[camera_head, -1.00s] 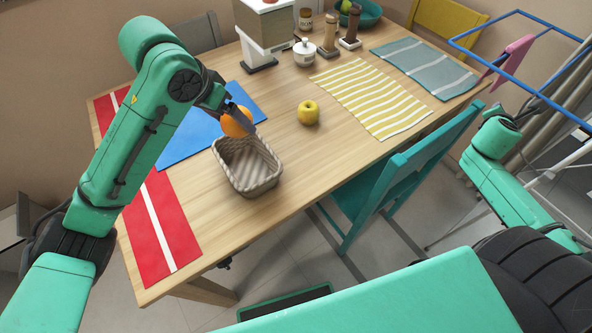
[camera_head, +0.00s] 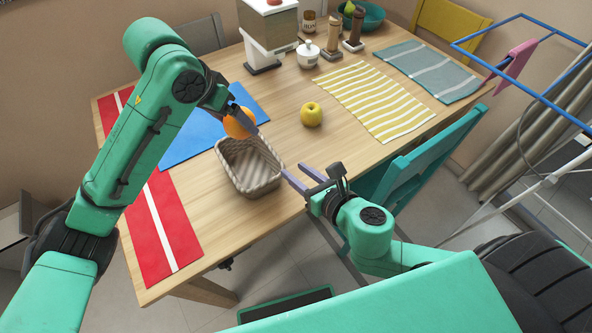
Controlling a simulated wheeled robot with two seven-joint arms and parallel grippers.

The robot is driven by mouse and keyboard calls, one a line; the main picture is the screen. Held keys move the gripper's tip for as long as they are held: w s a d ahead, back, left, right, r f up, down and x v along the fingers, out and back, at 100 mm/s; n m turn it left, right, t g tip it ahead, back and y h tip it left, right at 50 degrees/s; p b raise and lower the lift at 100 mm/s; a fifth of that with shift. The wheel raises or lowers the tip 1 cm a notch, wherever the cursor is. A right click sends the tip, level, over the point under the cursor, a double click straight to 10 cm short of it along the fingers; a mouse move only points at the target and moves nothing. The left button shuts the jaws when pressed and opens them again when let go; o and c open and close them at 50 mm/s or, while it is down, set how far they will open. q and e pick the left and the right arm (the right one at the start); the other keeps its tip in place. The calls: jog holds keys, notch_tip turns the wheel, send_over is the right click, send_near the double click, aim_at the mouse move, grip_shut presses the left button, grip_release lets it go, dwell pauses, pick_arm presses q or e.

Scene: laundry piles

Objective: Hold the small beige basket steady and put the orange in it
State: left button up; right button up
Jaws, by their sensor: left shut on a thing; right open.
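The small beige basket (camera_head: 249,181) stands upright and empty on the wooden table near its front edge. The orange (camera_head: 239,124) is held just above the basket's far rim. My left gripper (camera_head: 243,118) is shut on the orange, and its fingers partly cover it. My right gripper (camera_head: 302,181) is open and empty just to the right of the basket, its fingers pointing left toward it. A small gap seems to lie between the fingertips and the basket wall.
A yellow striped mat (camera_head: 372,98), a blue mat (camera_head: 185,140) and a red mat (camera_head: 150,235) lie on the table (camera_head: 300,145). A teal chair (camera_head: 425,160) stands at the front right. A dispenser (camera_head: 268,35) stands behind.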

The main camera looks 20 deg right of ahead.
aim_at(272, 154)
jog(key=x, duration=1.2)
jog(key=shift+a, duration=0.15)
grip_shut()
dwell(0.8)
